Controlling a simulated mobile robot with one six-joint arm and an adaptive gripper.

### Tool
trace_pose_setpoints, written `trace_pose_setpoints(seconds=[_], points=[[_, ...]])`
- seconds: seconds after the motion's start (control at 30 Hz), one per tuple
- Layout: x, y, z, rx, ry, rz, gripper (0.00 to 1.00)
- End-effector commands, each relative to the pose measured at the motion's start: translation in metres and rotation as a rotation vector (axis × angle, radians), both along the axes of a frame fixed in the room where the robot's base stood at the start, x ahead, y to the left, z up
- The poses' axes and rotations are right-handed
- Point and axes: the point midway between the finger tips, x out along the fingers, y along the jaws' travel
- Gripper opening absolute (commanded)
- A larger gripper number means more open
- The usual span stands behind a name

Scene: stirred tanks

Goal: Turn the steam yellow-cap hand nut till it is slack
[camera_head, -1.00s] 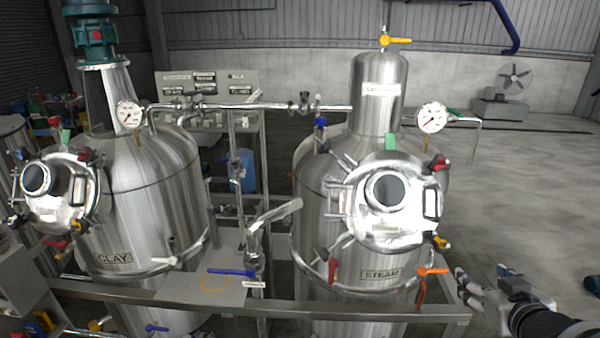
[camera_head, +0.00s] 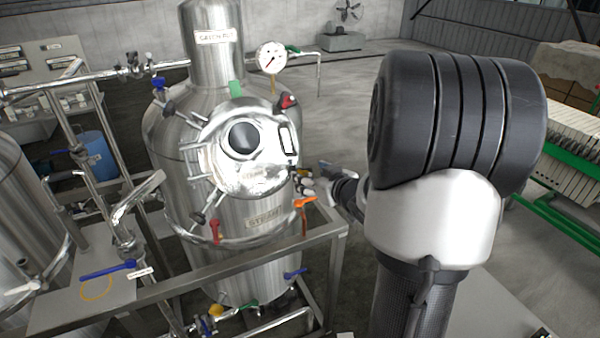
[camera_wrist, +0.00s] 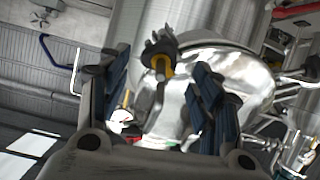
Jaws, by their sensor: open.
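My gripper (camera_wrist: 158,66) is open, one blue-padded finger on each side of the nut in the picture. I cannot tell whether they touch it. In the head view, my gripper (camera_head: 308,180) is at the door's lower right edge and largely hides the nut.
An orange valve handle (camera_head: 304,203) is just below my gripper. A steel frame rail (camera_head: 285,240) runs in front of the tank. Open floor lies behind.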

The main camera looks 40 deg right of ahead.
Motion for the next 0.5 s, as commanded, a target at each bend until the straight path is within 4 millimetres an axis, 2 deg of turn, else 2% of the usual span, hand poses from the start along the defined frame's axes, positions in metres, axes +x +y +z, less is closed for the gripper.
trace_pose_setpoints(seconds=[0.03, 0.2, 0.5], points=[[0.009, 0.0, -0.005, 0.001, 0.001, 0.003, 0.59], [0.025, -0.005, -0.01, 0.0, 0.0, 0.001, 0.59], [0.031, -0.007, -0.013, 0.0, 0.0, 0.0, 0.59]])
